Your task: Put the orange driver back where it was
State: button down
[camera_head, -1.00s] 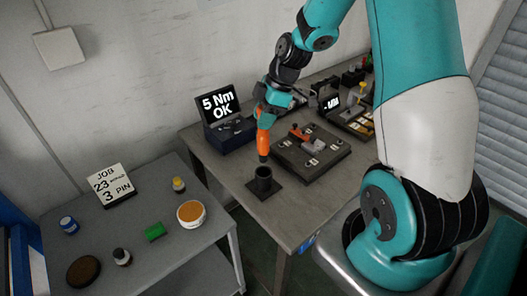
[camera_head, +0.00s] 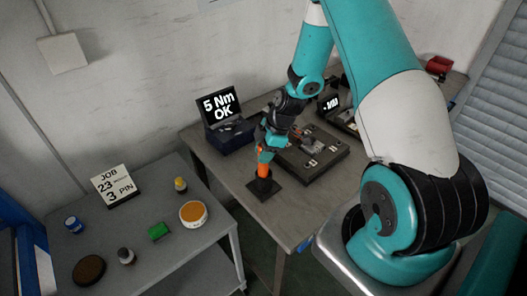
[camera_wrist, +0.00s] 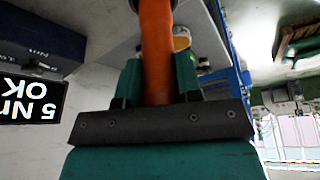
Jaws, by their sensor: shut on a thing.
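The orange driver (camera_head: 263,168) is upright in my gripper (camera_head: 267,152), which is shut on it. In the wrist view the orange handle (camera_wrist: 156,50) stands between the two teal fingers of my gripper (camera_wrist: 158,80). The driver's lower end is at the black cup-shaped holder (camera_head: 264,186), which stands on a square base near the table's front left edge. The tip is hidden, and it seems to be inside the cup; how deep I cannot tell.
The dark fixture block (camera_head: 312,158) is close on the right. A screen reading "5 Nm OK" (camera_head: 219,106) stands on a dark box behind left. A lower side table (camera_head: 155,250) on the left carries small jars, a green block and a job sign.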

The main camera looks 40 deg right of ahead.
jog(key=shift+f, duration=0.15)
jog(key=c, duration=0.8)
grip_release()
